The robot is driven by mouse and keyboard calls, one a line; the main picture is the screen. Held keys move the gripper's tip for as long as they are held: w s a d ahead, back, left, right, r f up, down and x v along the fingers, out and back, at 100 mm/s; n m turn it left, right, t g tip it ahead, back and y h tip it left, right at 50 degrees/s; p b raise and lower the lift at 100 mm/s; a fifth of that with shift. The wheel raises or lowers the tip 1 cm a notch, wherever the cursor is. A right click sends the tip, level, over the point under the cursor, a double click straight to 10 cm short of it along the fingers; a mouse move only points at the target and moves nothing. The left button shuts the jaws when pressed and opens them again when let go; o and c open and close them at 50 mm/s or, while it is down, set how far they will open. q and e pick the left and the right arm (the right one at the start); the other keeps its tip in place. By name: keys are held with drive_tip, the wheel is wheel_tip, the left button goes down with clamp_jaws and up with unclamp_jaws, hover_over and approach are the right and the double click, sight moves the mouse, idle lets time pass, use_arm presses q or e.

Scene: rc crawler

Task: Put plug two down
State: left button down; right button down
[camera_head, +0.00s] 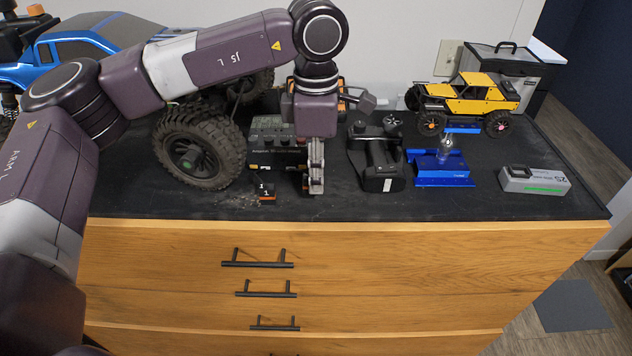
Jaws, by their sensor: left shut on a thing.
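My left gripper (316,188) reaches down over the front part of the black worktop, its fingertips low near the surface. It is shut on a small dark piece, which I take to be plug two; the fingers hide most of it. I cannot tell whether the piece touches the worktop. A small black and orange plug marked with a 1 (265,192) sits on the worktop to the left of the gripper. A black charger box (270,140) with a row of sockets stands just behind. My right gripper is not in view.
A big blue crawler truck (100,35) with large tyres (200,147) stands at left. A black handheld controller (380,165), a blue stand (442,170), a grey battery (535,180) and a yellow crawler (480,92) are at right. The worktop's front edge is close.

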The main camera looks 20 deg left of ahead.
use_arm(q)
wheel_tip(320, 180, down, 2)
drive_tip(key=shift+f, duration=0.5)
drive_tip(key=c, duration=1.9)
unclamp_jaws()
drive_tip(key=shift+c, duration=0.2)
drive_tip(key=shift+r+p, duration=0.25)
drive_tip(key=shift+p, duration=0.05)
drive_tip(key=shift+w+r+b, duration=0.1)
drive_tip(key=shift+r+b, duration=0.2)
drive_tip(key=shift+r, duration=0.05)
wheel_tip(320, 180, up, 11)
drive_tip(key=shift+f+b, duration=0.2)
drive_tip(key=shift+b, duration=0.75)
drive_tip(key=shift+r, duration=0.25)
